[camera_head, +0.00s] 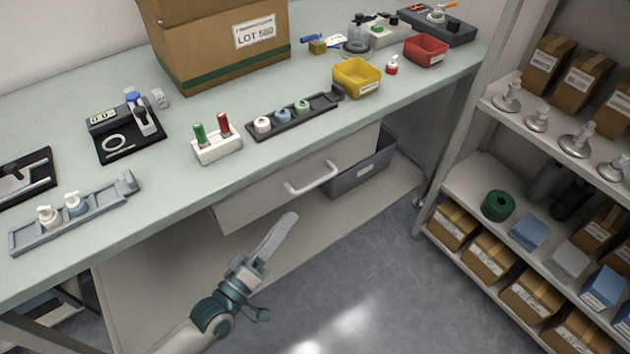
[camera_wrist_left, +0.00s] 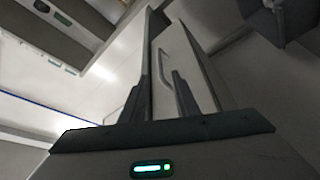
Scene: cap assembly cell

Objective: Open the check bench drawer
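The check bench drawer (camera_head: 262,196) has a pale front under the bench top and looks closed. Its white bar handle (camera_head: 313,178) sits on the front and also shows in the left wrist view (camera_wrist_left: 166,62), between the fingers. My left gripper (camera_head: 280,232) is in front of and below the drawer, apart from the handle. In the wrist view my left gripper (camera_wrist_left: 170,70) has its two long fingers spread with an empty gap. My right gripper is in neither view.
The bench top (camera_head: 215,182) carries a cardboard box (camera_head: 215,60), a rack with red and green handles (camera_head: 216,149), and a yellow bin (camera_head: 357,78). A grey bin (camera_head: 360,176) sits below, right of the drawer. Loaded shelves (camera_head: 480,170) stand at right. The floor before the drawer is clear.

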